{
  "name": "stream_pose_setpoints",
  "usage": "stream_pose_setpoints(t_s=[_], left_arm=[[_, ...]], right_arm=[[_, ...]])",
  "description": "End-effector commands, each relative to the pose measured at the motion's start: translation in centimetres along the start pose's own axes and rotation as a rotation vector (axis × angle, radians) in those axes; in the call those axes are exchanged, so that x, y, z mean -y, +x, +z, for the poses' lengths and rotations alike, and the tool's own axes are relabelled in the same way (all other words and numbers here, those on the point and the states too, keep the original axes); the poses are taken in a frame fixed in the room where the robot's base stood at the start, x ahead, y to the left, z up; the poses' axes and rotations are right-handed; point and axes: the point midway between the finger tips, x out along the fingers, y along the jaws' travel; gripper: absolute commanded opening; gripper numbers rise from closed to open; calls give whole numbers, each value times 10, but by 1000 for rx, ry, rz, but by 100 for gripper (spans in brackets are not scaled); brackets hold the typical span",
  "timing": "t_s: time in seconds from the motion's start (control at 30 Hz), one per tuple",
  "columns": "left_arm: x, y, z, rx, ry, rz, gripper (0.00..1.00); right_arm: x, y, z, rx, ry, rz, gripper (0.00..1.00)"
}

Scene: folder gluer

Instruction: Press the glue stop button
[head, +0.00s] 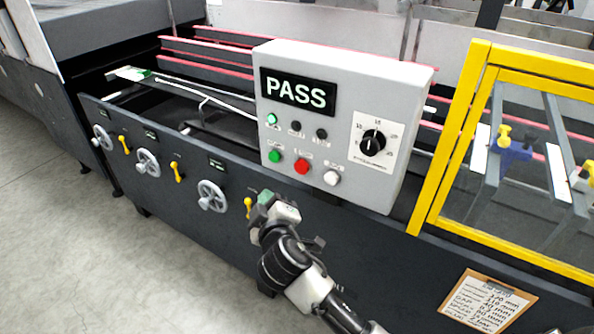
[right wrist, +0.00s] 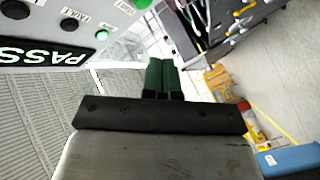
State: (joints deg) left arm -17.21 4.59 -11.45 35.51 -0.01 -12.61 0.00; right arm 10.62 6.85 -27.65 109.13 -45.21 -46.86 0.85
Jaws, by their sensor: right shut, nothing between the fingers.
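The grey control box (head: 340,75) stands on the machine's front. Along its lower row are a green button (head: 274,156), a red button (head: 302,167) and a white button (head: 332,178); their labels are too small to read. My right gripper (head: 265,198) is below the box's lower left corner, apart from the buttons. In the right wrist view its green fingertips (right wrist: 160,75) are together, with nothing between them. The box shows at the upper left there, with a green button (right wrist: 142,4) at the top edge. My left gripper is not in view.
The box has a PASS display (head: 298,92), a lit green lamp (head: 271,119), dark lamps and a black dial (head: 373,142). Handwheels (head: 211,196) and yellow levers (head: 176,171) line the machine's front. A yellow-framed guard (head: 450,140) stands at right. A clipboard (head: 487,303) hangs below.

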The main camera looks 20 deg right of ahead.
Motion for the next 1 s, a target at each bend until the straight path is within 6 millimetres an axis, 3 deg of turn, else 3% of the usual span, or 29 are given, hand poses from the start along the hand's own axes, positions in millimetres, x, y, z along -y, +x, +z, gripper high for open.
stream_pose_setpoints(t_s=[0.33, 1.0], left_arm=[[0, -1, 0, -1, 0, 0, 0], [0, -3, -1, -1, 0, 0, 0]], right_arm=[[-4, 6, 5, 0, -2, -1, 0], [-42, 60, 44, 1, 0, -2, 0]])
